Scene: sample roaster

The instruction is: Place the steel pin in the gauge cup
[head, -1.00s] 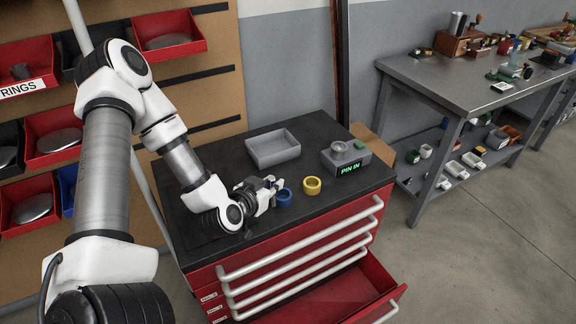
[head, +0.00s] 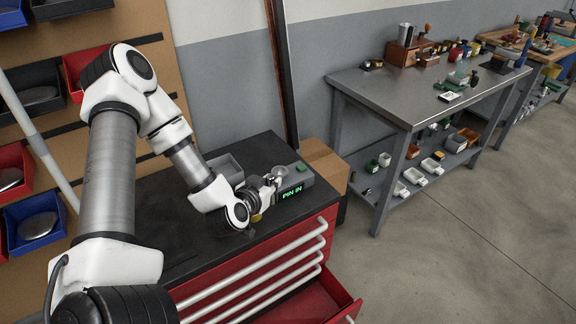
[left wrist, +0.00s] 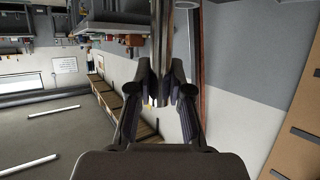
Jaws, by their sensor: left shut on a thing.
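My left gripper (head: 270,184) is shut right beside the gauge cup (head: 280,171), at the left of the grey gauge box. In the left wrist view its fingers (left wrist: 160,88) are close together, with a slim grey shape, likely the steel pin (left wrist: 161,40), reaching up from between them. In the head view the pin is too small to make out. The cup is small, round and grey; its left side is close to or behind the fingers. The gauge display (head: 292,192) reads PIN IN in green. My right gripper is not in view.
A grey tray (head: 226,166) lies behind my forearm on the black cabinet top (head: 180,254). A yellow ring (head: 256,218) is mostly hidden under the gripper. A cardboard box (head: 322,160) stands right of the cabinet. A red drawer (head: 318,302) is open in front.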

